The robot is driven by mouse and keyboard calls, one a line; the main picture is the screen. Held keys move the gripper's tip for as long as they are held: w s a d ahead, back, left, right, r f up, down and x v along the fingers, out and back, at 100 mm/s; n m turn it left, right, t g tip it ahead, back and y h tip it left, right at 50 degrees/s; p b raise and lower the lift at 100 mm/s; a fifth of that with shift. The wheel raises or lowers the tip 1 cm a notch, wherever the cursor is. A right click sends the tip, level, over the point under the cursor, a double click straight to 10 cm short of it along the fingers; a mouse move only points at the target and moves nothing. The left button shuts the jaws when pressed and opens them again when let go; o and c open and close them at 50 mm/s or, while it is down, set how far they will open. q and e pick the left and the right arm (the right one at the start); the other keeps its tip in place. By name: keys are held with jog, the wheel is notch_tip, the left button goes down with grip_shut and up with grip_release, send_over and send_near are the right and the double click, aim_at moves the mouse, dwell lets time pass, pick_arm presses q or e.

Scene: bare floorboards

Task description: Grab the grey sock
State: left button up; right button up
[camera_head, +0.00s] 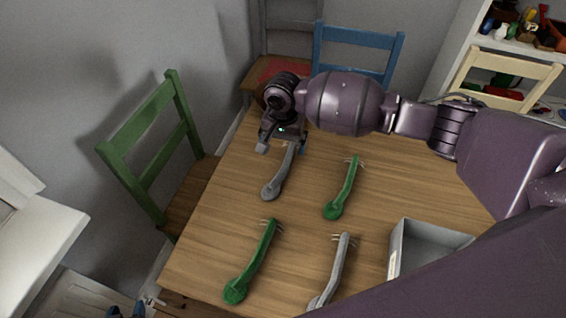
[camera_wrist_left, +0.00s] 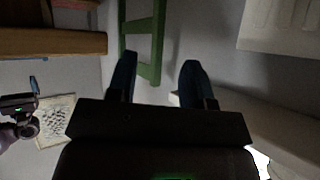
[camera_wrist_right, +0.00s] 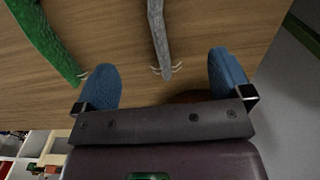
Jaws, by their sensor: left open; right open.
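Two long, thin grey sock-like items lie on the table. The far grey sock (camera_head: 272,187) has its far end at my right gripper (camera_head: 282,149). The near grey sock (camera_head: 335,270) lies by the table's front. In the right wrist view, a grey sock (camera_wrist_right: 157,30) points its whiskered end between the blue fingertips of my right gripper (camera_wrist_right: 164,72), which is open. My left gripper (camera_wrist_left: 157,75) is open and empty, away from the table, low at the left of the head view (camera_head: 127,311).
Two green sock-like items lie on the wooden table (camera_head: 215,230), one near (camera_head: 252,262) and one far (camera_head: 343,188). The right one's neighbour is a grey open box (camera_head: 400,250). Green (camera_head: 150,135), blue (camera_head: 360,38) and cream (camera_head: 510,66) chairs surround the table.

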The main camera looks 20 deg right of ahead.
aim_at(284, 168)
jog(key=f, duration=0.4)
jog(key=shift+s+b, duration=0.2)
jog(key=shift+b, duration=0.2)
jog(key=shift+d+f+b, duration=0.1)
jog(key=shift+f+b, duration=0.55)
jog(key=shift+f, duration=2.3)
pick_arm(q)
notch_tip(284, 168, down, 2)
jog(key=shift+s, duration=0.1)
